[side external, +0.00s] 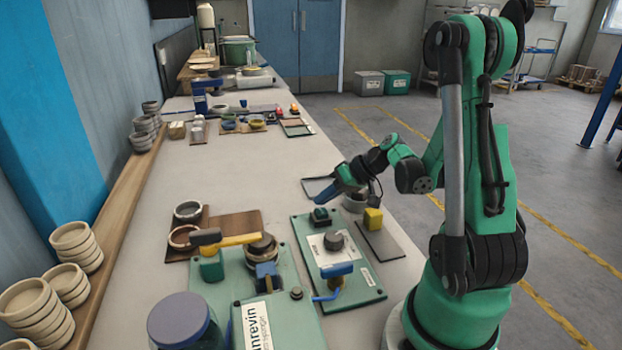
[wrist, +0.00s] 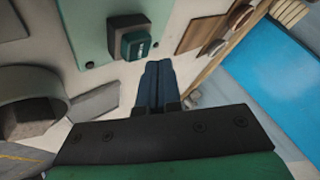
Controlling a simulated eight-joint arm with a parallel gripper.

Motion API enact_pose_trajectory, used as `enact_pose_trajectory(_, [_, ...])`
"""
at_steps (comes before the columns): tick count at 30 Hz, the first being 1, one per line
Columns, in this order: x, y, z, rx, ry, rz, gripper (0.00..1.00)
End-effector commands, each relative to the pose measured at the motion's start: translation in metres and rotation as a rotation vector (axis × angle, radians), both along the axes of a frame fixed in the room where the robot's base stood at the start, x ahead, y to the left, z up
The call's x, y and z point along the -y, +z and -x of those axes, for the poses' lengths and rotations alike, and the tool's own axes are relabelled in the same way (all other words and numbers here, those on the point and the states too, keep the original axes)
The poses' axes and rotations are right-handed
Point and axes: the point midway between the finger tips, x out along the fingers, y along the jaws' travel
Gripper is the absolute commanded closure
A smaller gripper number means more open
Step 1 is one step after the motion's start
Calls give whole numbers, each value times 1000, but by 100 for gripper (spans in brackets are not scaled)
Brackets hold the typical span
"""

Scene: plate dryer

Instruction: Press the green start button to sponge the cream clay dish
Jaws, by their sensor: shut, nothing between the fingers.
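The green start button (side external: 320,214) sits at the far end of a pale green control panel (side external: 372,297). In the wrist view the button (wrist: 139,42) is a raised green block with white lettering on a dark base. My gripper (side external: 322,198) is shut and empty, its blue fingers pointing down to the left just beyond the button. In the wrist view the closed fingertips (wrist: 158,66) lie just below the button; I cannot tell whether they touch. A cream-pink clay dish (side external: 172,238) appears to sit on a brown board, beside a grey dish (side external: 188,210).
A green machine with a yellow arm (side external: 240,241) stands left of the panel. A yellow sponge block (side external: 373,219) and a grey bowl (side external: 355,203) are right of the button. A dark-lidded jar (side external: 180,322) stands in front. Cream dish stacks (side external: 76,245) line the left shelf.

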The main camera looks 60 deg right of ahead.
Motion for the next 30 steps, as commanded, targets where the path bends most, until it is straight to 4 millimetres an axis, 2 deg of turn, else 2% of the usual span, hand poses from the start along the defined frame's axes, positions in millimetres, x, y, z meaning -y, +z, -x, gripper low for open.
enact_pose_trajectory(20, [0,0,0,0,0,0,100])
enact_pose_trajectory(30, [0,-9,0,0,0,0,100])
